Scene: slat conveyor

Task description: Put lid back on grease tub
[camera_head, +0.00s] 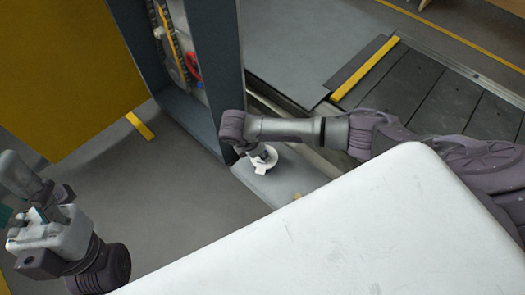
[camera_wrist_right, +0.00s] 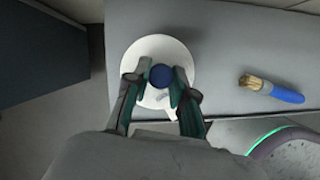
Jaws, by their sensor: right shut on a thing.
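A round white lid (camera_wrist_right: 180,58) with a dark blue knob (camera_wrist_right: 161,75) shows in the right wrist view. My right gripper (camera_wrist_right: 150,88) is shut on the knob, one finger on each side. In the head view the white disc (camera_head: 270,155) shows small under my right gripper (camera_head: 258,154), above or on a grey ledge beside the dark frame. A pale tab sticks out toward the near side. No separate grease tub can be made out; anything below the lid is hidden. My left gripper (camera_head: 32,222) is at the far left, away from the ledge; its fingers are unclear.
A brush (camera_wrist_right: 272,88) with a blue handle lies on the grey ledge (camera_wrist_right: 225,50), right of the lid. A dark cabinet frame (camera_head: 215,75) with a red part inside stands behind. The slat conveyor (camera_head: 415,90) is at upper right. Grey floor is open at left.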

